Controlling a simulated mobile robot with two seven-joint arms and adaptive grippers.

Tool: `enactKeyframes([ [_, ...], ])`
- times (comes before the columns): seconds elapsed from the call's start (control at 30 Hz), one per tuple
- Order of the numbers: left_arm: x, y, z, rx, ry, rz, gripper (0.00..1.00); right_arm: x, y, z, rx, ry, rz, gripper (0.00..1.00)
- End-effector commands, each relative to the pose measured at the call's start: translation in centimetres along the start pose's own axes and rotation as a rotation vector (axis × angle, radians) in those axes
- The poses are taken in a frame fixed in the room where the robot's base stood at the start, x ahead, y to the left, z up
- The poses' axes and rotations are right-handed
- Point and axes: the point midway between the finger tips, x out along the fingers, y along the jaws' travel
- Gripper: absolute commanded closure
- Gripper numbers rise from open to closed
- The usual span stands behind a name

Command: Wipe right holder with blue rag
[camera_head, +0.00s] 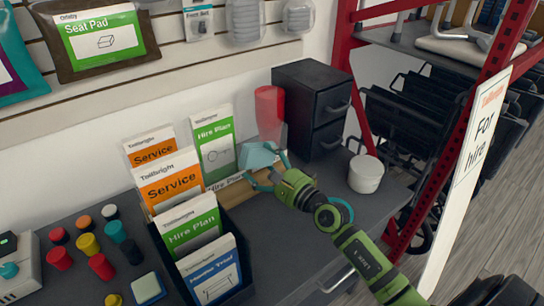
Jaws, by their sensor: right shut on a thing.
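My right gripper (268,172) reaches in from the lower right over the desk. It is shut on a light blue rag (257,156), which shows just beyond its fingers. A black holder (238,236) with several upright leaflets stands left of the gripper, towards the front. Behind the gripper's left side stand more leaflets, with a green Hire Plan card (214,145) nearest the rag. A tan, wooden-looking piece (240,198) lies below the rag, partly hidden by the gripper. I cannot tell whether the rag touches it, or clearly which part is the right holder. My left gripper is not in view.
A black drawer unit (312,105) and a red see-through container (270,112) stand behind the rag. A white pot (365,173) stands to its right. A red rack post (440,180) rises at right.

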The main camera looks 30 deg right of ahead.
Motion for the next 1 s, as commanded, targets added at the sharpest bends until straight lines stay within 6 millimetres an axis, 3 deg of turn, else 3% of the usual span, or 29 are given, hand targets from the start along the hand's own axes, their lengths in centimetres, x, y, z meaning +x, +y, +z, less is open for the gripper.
enactKeyframes([
  [0.37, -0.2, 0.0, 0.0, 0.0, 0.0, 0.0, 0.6, -0.2, 0.2, 0.3, -0.001, 0.0, 0.001, 0.38],
  [1.0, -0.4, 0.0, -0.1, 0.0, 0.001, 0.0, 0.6, -5.8, 0.1, 0.9, -0.001, 0.001, 0.0, 0.38],
])
